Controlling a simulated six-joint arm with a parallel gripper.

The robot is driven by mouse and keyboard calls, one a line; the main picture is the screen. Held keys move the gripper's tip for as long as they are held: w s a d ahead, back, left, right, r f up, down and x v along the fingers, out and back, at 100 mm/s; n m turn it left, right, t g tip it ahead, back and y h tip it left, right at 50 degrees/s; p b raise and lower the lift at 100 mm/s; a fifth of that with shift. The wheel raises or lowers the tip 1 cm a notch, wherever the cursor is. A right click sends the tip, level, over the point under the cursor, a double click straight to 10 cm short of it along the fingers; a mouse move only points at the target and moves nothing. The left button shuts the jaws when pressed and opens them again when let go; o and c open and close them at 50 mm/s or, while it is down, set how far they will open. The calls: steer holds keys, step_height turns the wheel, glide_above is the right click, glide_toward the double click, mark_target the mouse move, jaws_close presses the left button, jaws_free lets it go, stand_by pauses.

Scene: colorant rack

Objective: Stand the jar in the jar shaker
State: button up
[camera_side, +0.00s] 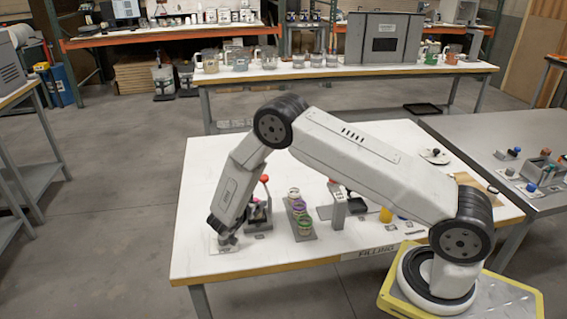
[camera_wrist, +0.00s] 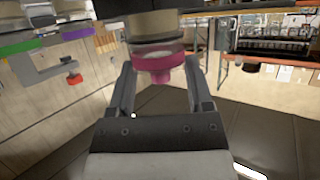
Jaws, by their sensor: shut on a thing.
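My gripper (camera_side: 224,236) is low over the front left corner of the white table. In the wrist view its two fingers (camera_wrist: 160,95) are shut on a jar with a magenta band (camera_wrist: 156,63), which sits between the fingertips. A tan round part (camera_wrist: 156,25) lies directly beyond the band; I cannot tell whether it belongs to the jar. In the side view the jar is largely hidden by my gripper. A pale square plate (camera_side: 214,244) lies under the gripper. I cannot tell for sure which device is the jar shaker.
A dark device with a red-knobbed lever (camera_side: 263,181) stands just right of my gripper. Beyond it are a rack with colour-ringed jars (camera_side: 305,234) and a grey upright stand (camera_side: 338,212). A yellow item (camera_side: 386,215) is further right. The table's left rear area is clear.

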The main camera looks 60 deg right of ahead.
steer(key=shift+f, duration=0.1)
steer(key=o, duration=1.3)
steer(key=shift+c, duration=0.2)
steer(key=v, duration=1.2)
